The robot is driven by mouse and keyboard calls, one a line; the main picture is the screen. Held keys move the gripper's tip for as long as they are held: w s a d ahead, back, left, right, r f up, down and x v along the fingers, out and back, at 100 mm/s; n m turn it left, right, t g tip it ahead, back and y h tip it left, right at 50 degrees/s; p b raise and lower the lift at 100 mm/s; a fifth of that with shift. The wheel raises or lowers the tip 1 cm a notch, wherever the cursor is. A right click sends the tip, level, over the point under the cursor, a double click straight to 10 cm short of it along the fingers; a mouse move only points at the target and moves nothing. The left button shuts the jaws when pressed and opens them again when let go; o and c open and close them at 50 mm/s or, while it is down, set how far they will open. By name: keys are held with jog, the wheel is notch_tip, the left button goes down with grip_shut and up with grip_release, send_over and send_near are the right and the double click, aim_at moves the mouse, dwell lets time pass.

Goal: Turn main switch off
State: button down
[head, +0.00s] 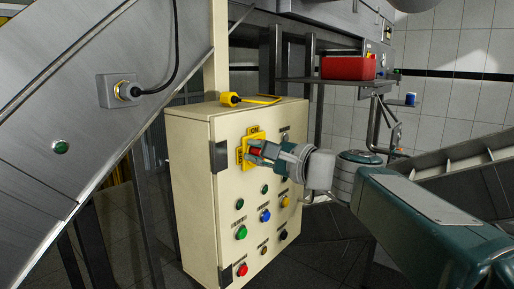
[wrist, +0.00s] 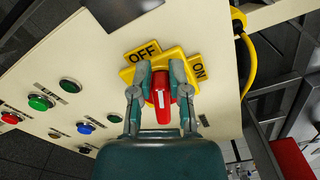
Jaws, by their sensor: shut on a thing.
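The main switch is a red knob (wrist: 158,96) on a yellow plate (wrist: 185,62) on the front of a cream control box (head: 192,160). In the wrist view, the plate has an OFF label (wrist: 143,50) at upper left and an ON label (wrist: 198,72) at right. In the head view, my gripper (head: 258,153) reaches the box from the right and hides part of the knob.
Green, blue, red and yellow buttons sit below the switch, including a green button (head: 241,232). A yellow padlock-like item (head: 250,99) lies on top of the box. A metal conveyor side (head: 60,120) stands at left. A red bin (head: 348,67) rests on a shelf behind.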

jog(key=shift+w+f+n, duration=0.1)
jog(key=shift+f+n, duration=0.35)
jog(key=shift+n, duration=0.65)
jog(key=shift+w+f+n, duration=0.1)
jog(key=shift+f+n, duration=0.3)
jog(key=shift+n, duration=0.7)
jog(key=shift+d, duration=0.1)
jog(key=c, duration=0.6)
grip_release()
jog(key=shift+s+d, duration=0.1)
jog(key=shift+d, duration=0.15)
jog(key=v, duration=1.1)
jog(key=shift+s, duration=0.25)
